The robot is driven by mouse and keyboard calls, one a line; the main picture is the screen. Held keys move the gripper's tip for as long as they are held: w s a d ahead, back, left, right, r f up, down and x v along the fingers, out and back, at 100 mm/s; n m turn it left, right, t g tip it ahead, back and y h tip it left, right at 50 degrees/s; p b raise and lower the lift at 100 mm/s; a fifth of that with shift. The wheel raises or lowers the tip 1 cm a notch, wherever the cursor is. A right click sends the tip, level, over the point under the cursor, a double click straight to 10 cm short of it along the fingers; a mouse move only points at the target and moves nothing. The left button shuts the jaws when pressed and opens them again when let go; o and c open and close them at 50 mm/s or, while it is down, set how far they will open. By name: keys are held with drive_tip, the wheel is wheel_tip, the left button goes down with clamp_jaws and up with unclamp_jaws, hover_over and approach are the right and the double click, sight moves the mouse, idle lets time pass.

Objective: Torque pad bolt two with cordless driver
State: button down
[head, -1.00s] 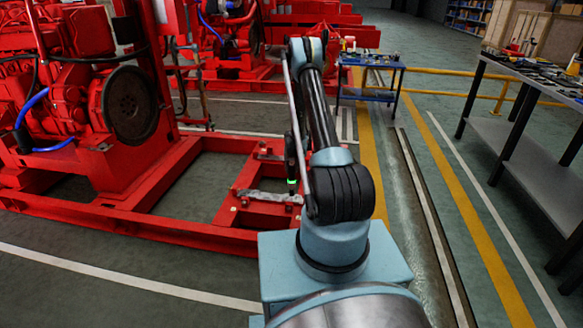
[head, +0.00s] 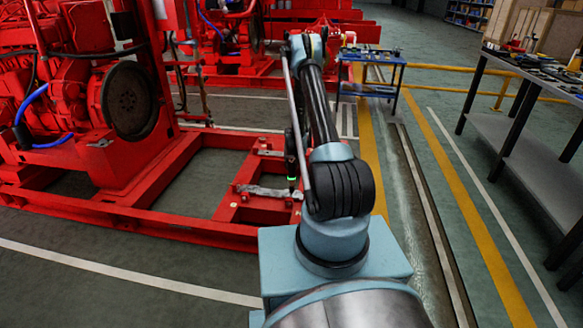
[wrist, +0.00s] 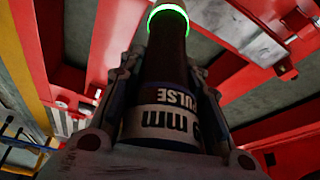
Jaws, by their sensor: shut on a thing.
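The cordless driver (wrist: 168,90) is a dark cylinder with a white label reading "mm" and "PULSE" and a glowing green ring at its far end. My gripper (wrist: 163,72) is shut on it, with fingers on both sides of its body. In the head view the driver (head: 291,165) hangs about upright beside my arm, its green ring low, over the red pad frame (head: 255,211). My arm hides most of the gripper there. Small bolt heads (wrist: 285,70) show on the red frame in the wrist view. The driver's tip and any bolt under it are hidden.
A red pumpset with a dark flywheel (head: 130,102) stands on the skid at left. A blue cart (head: 372,72) with tools stands ahead. The floor between skid and bench is clear.

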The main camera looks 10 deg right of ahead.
drive_tip(key=shift+f, duration=0.6)
idle(1.9)
idle(0.7)
drive_tip(key=shift+r, duration=2.6)
drive_tip(key=shift+s+r, duration=0.1)
